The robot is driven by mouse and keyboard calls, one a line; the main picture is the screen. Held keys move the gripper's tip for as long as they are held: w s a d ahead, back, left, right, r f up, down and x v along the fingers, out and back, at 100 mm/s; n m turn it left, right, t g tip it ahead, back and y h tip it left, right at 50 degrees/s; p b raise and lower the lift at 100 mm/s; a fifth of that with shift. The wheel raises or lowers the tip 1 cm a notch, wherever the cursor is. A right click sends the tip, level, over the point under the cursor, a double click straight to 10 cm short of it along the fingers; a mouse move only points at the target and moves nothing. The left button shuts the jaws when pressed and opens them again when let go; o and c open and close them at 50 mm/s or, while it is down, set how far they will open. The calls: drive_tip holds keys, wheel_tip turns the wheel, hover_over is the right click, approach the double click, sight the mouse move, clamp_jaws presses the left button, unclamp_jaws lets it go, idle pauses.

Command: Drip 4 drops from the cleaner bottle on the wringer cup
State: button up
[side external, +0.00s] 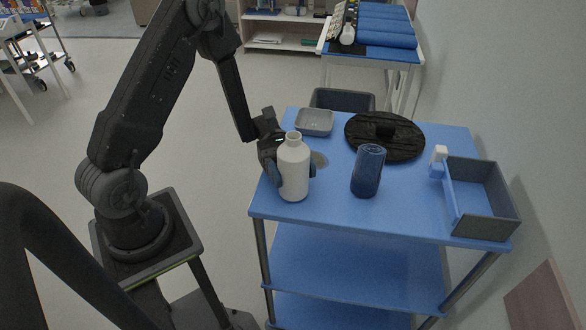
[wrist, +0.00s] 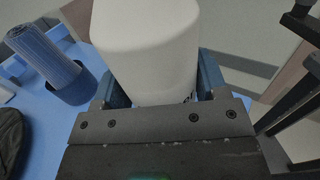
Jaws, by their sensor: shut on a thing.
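A white bottle (side external: 294,172), which I take for the cleaner bottle, stands upright at the front left of the blue cart. My gripper (side external: 291,171) is shut around its body, one finger on each side. I cannot tell whether its base touches the cart top. In the wrist view the bottle (wrist: 148,45) fills the space between the fingers. A dark blue ribbed cylinder (side external: 367,171), possibly the wringer cup, stands upright to the right, apart from the bottle. It also shows at the left of the wrist view (wrist: 45,55).
A black round disc (side external: 404,145) lies behind the blue cylinder. A grey tray (side external: 314,122) sits at the back left. An open grey-blue box (side external: 483,220) stands at the right, with a small white-topped blue bottle (side external: 438,160) beside it. The cart top (side external: 330,207) is clear between bottle and cylinder.

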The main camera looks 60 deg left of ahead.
drive_tip(key=shift+f, duration=0.35)
drive_tip(key=o, duration=1.1)
drive_tip(key=shift+w+a, duration=0.3)
drive_tip(key=shift+a, duration=1.2)
drive_tip(key=shift+w+a, duration=0.25)
drive_tip(key=shift+a, duration=1.2)
drive_tip(key=shift+w+a, duration=0.3)
drive_tip(key=shift+a, duration=1.2)
